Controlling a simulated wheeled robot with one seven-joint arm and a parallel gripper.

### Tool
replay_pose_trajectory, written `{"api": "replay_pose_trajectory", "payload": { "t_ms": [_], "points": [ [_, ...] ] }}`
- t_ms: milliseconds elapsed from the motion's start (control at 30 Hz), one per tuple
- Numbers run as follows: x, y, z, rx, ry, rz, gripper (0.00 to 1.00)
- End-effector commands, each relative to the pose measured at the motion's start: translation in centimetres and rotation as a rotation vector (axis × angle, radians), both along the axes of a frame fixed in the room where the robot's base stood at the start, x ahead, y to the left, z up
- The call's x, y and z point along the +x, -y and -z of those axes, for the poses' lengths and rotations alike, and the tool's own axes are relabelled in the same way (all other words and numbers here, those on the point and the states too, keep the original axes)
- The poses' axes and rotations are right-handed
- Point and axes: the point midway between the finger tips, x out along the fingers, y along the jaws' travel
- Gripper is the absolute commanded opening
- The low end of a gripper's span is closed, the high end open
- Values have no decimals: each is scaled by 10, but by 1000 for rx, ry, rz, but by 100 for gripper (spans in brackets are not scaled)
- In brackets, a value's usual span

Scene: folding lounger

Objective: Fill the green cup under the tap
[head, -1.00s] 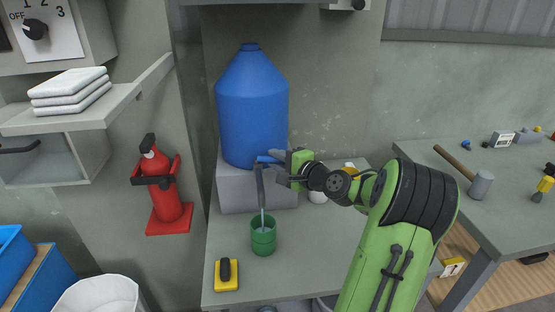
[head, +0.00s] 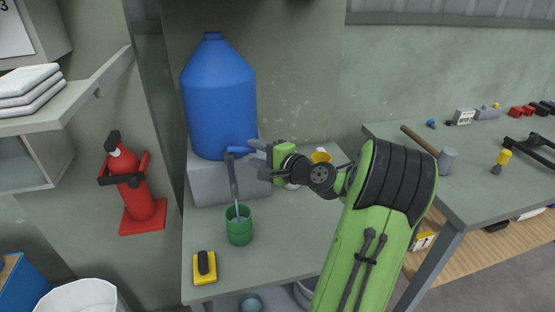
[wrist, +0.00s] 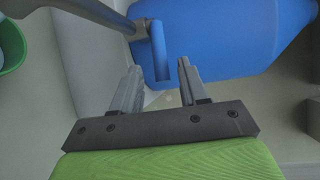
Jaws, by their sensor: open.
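The green cup (head: 239,229) stands upright on the bench under the tap spout (head: 232,180). A thin pale stream runs from the spout into the cup, and pale water shows inside it; the exact level is unclear. The tap's blue lever (head: 240,149) sticks out sideways at the base of the big blue water jug (head: 218,110). My gripper (head: 259,160) is open just right of the lever. In the wrist view, the blue lever (wrist: 160,58) points towards the gap between my fingertips (wrist: 159,70), with no grip on it. The cup's green rim (wrist: 14,45) shows at the left edge.
The jug rests on a grey block (head: 214,184). A yellow-and-black sponge or brush (head: 204,266) lies at the bench's front left. A yellow-topped white container (head: 320,157) stands behind my arm. A red extinguisher (head: 129,183) hangs left; a second table (head: 475,197) with tools stands right.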

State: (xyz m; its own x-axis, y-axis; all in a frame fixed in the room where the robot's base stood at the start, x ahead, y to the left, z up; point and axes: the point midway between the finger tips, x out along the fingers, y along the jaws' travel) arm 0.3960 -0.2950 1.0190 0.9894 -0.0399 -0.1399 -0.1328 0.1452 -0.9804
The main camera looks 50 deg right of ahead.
Motion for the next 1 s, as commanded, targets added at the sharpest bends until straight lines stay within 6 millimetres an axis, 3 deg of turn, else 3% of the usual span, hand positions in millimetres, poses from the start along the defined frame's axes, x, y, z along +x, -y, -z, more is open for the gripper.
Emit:
{"api": "replay_pose_trajectory", "payload": {
  "t_ms": [200, 400, 567, 1000],
  "points": [
    [-65, -1, -11, 2, -1, 8, 44],
    [-107, -3, -17, 1, 0, 5, 44],
    [-118, -5, -18, -1, 1, 1, 44],
    [-118, -5, -17, -1, 1, 1, 44]
  ]
}}
